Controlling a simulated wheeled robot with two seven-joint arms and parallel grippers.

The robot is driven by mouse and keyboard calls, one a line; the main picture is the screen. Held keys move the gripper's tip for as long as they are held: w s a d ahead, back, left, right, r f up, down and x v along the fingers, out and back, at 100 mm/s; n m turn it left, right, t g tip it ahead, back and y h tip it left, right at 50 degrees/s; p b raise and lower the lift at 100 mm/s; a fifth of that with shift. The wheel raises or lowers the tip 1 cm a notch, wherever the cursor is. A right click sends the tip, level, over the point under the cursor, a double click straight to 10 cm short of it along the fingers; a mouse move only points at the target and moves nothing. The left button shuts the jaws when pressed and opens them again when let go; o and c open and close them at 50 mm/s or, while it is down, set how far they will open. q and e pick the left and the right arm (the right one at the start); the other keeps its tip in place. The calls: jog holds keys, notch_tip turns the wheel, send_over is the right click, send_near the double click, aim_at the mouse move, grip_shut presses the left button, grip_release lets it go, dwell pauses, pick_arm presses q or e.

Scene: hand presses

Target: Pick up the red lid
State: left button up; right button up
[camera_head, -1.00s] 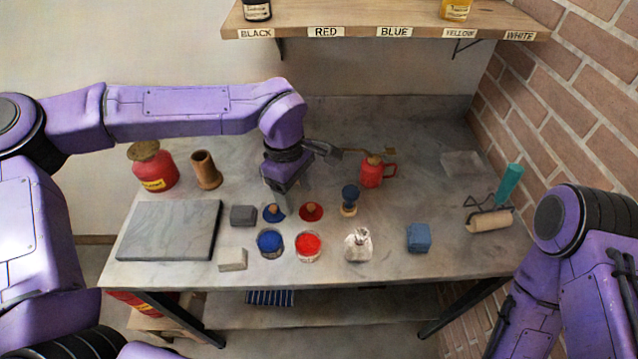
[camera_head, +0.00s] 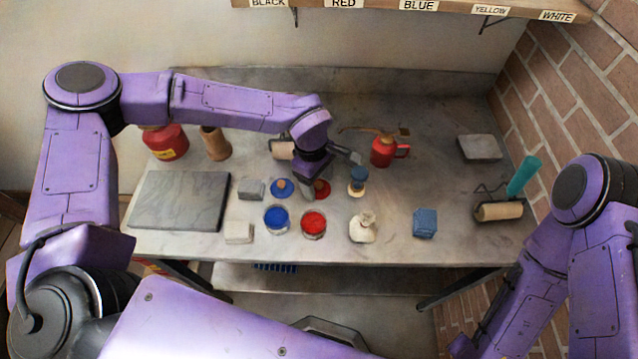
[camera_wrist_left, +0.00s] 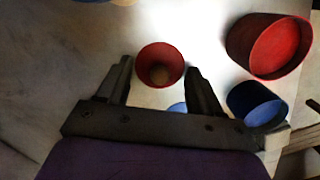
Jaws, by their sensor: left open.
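The red lid (camera_head: 323,189), a round dish with a wooden knob, lies on the grey bench behind the red tin (camera_head: 313,223). My left gripper (camera_head: 308,191) is open and low at the lid, hiding part of it. In the left wrist view the red lid (camera_wrist_left: 159,57) shows between and just past the two open fingertips (camera_wrist_left: 158,68); neither finger clearly touches it. My right arm shows at the right, but its gripper is out of the picture.
The blue lid (camera_head: 282,188) lies close to the left of the red lid, with the blue tin (camera_head: 276,219) in front. A blue-topped wooden tool (camera_head: 357,182) stands to the right. A red oil can (camera_head: 383,151) stands behind.

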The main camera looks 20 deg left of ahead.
pick_arm(q)
jog(key=c, duration=1.2)
jog(key=shift+s, duration=0.1)
grip_shut()
jog(key=shift+f, duration=0.1)
